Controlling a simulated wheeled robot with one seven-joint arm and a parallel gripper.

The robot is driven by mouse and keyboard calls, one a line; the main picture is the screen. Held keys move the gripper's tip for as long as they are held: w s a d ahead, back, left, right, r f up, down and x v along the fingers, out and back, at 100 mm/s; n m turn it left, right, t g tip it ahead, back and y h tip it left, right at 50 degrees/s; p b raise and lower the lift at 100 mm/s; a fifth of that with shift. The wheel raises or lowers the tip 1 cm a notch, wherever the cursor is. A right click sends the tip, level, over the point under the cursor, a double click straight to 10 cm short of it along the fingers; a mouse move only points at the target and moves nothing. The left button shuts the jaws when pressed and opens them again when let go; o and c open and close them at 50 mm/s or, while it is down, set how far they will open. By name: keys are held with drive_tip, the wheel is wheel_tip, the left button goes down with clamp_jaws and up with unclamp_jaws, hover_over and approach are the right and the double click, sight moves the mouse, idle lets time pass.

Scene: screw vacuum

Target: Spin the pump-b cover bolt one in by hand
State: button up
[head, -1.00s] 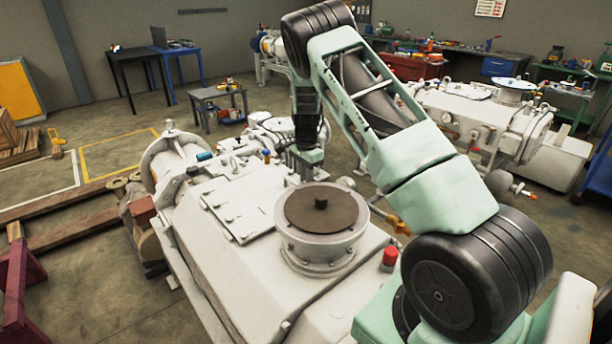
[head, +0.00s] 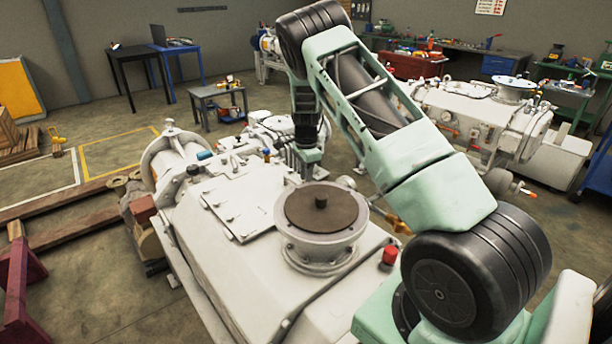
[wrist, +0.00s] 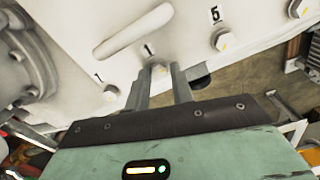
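In the wrist view a white cover (wrist: 75,30) carries several bolts with number labels. One bolt (wrist: 160,69), under a label reading 1, sits at the tips of my gripper (wrist: 161,73). The two grey fingers stand apart, one on each side of this bolt. Whether they press on its head is too small to tell. Another bolt (wrist: 110,92) is to the left, and a bolt (wrist: 222,40) under the label 5 is to the right. In the head view my gripper (head: 309,160) is beyond the round flange, its fingertips and the bolts hidden.
A raised round flange with a brown lid (head: 320,208) stands on the near white machine (head: 235,255). A red cap (head: 389,255) is beside it. Another white machine (head: 465,110) is at the right. A small grey table (head: 217,93) and open floor lie behind at left.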

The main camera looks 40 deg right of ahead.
drive_tip(key=shift+o, duration=1.2)
wheel_tip(320, 180, up, 18)
drive_tip(key=b, duration=0.2)
drive_tip(key=shift+f+b, duration=0.25)
drive_tip(key=shift+b, duration=0.05)
